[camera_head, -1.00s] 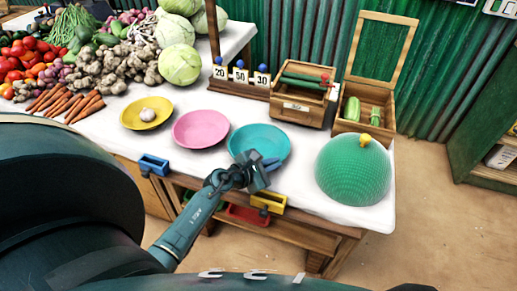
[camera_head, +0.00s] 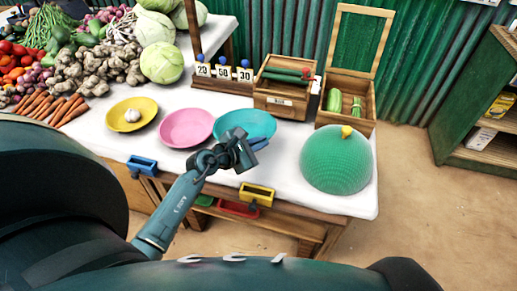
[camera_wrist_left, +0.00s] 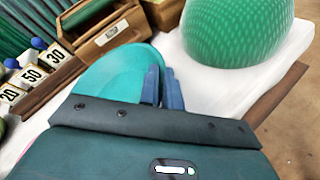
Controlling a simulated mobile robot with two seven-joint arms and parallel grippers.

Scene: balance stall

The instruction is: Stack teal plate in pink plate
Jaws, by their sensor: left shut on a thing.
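The teal plate (camera_head: 240,121) is at the right of the pink plate (camera_head: 186,127) in the head view, their rims close together. My left gripper (camera_head: 257,144) is at the teal plate's near right rim. In the left wrist view, its blue fingers (camera_wrist_left: 164,88) are shut on the rim of the teal plate (camera_wrist_left: 112,72). The teal plate looks empty and slightly raised; how far it is above the cloth is hard to tell. The pink plate lies empty on the white cloth. My right gripper is not in view.
A yellow plate (camera_head: 150,108) with a garlic bulb is left of the pink plate. A green dome (camera_head: 336,162) stands at the right. Wooden boxes (camera_head: 282,100) and number cards (camera_head: 223,72) stand behind. Small blue (camera_head: 141,164) and yellow (camera_head: 257,194) bins hang at the front edge.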

